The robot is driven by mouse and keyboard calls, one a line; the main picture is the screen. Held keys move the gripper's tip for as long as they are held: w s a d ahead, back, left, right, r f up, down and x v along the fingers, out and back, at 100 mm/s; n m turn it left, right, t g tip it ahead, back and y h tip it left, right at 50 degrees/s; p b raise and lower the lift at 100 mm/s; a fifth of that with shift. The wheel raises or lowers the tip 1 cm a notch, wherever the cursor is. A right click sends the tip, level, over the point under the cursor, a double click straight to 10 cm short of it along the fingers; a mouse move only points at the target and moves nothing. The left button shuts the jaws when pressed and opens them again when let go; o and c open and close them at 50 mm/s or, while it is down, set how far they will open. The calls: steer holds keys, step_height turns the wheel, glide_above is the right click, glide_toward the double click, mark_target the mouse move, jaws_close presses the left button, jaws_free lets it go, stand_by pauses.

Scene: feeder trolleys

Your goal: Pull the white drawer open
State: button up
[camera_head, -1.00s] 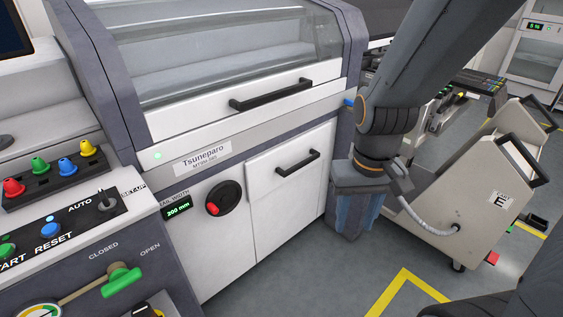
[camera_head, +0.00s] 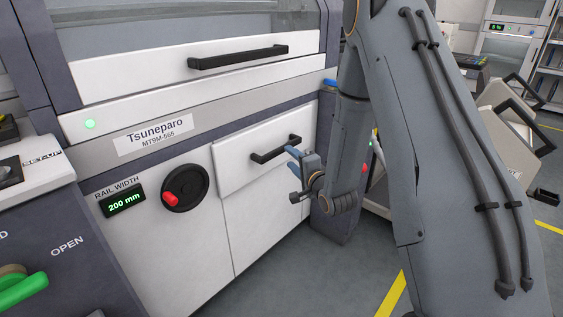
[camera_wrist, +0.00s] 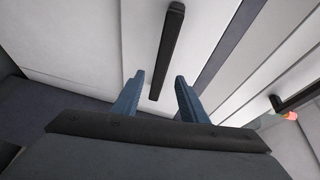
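The white drawer (camera_head: 235,165) is the front panel below the Tsuneparo label, with a black bar handle (camera_head: 276,149). It looks shut, nearly flush with the white front around it. My gripper (camera_head: 290,163) is in front of the handle's right end. In the wrist view, my gripper's two blue fingers (camera_wrist: 159,90) are spread apart, with the lower end of the black handle (camera_wrist: 167,50) showing between their tips. The handle extends beyond the fingertips. I cannot tell whether the fingers touch it.
A second black handle (camera_head: 238,57) is on the cover above. A red-knobbed dial (camera_head: 185,188) and rail width display (camera_head: 123,202) sit left of the drawer. A green lever (camera_head: 22,290) is at lower left. A trolley (camera_head: 505,125) stands at right. Grey floor lies below.

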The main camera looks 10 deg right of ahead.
mark_target(283, 150)
steer(key=shift+m+t+y, duration=0.3)
steer(key=shift+m+t, duration=0.2)
steer(key=shift+t, duration=0.1)
steer(key=shift+f+b+x, duration=0.15)
steer(key=shift+b+x, duration=0.3)
steer(key=shift+x, duration=1.6)
steer(key=shift+f+b+x, duration=0.15)
steer(key=shift+b+x, duration=0.25)
steer(key=shift+x, duration=1.65)
jaws_close()
